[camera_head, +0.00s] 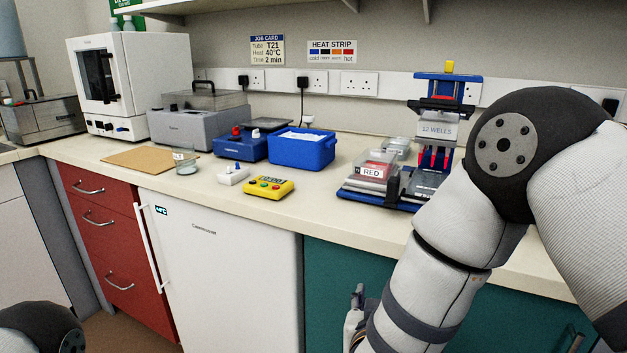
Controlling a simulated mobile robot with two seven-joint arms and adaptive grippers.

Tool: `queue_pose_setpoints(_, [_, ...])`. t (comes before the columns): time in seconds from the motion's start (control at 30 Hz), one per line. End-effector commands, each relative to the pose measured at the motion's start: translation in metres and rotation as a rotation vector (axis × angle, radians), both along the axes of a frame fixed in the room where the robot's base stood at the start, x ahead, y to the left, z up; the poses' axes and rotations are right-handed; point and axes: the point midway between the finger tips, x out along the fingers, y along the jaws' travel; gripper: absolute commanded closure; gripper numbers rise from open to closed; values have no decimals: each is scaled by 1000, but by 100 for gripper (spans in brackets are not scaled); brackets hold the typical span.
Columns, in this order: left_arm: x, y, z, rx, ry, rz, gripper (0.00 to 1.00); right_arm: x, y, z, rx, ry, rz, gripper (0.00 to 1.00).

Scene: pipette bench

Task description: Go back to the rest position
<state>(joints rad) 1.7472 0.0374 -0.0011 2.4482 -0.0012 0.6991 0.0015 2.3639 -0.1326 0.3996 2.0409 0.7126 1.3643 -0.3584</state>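My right arm comes in from the right and reaches down in front of the teal cupboard (345,262). Part of my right gripper (356,300) shows beside the forearm at the bottom, below the bench top and apart from it. The forearm hides most of it, so its opening cannot be made out. I see nothing held in the part that shows. Of my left arm only a dark joint shows in the bottom left corner; my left gripper is out of view.
The bench (215,197) carries a blue tub (300,150), a yellow button box (268,187), a glass beaker (186,162), a grey bath (199,125), a white cabinet machine (128,80) and a blue pipetting stand (440,150) with a RED-labelled box (372,172). A white fridge (235,270) stands below.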

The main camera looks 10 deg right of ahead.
Motion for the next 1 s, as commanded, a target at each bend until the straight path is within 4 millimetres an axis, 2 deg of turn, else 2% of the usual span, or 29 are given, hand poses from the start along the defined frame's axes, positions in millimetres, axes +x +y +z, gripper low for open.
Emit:
queue_pose_setpoints(0.03, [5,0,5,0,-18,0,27,-24,-7,-34,20,111,40,62])
queue_pose_setpoints(0.07, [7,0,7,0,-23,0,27,-41,-10,-58,36,189,67,62])
queue_pose_setpoints(0.1, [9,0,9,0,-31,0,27,-68,-15,-87,61,293,96,62])
queue_pose_setpoints(0.17, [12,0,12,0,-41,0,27,-113,-23,-126,98,452,131,62])
queue_pose_setpoints(0.23, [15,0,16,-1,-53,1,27,-172,-32,-162,142,638,158,62])
queue_pose_setpoints(0.33, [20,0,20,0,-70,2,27,-265,-46,-193,204,902,173,62])
queue_pose_setpoints(0.4, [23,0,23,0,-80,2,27,-324,-54,-201,243,1064,170,62])
queue_pose_setpoints(0.5, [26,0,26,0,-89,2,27,-390,-63,-201,284,1246,160,62])
queue_pose_setpoints(0.6, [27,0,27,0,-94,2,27,-428,-67,-195,308,1353,150,62])
queue_pose_setpoints(0.67, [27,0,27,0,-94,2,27,-439,-68,-194,316,1383,148,62])
queue_pose_setpoints(1.0, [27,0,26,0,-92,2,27,-442,-68,-194,317,1392,148,62])
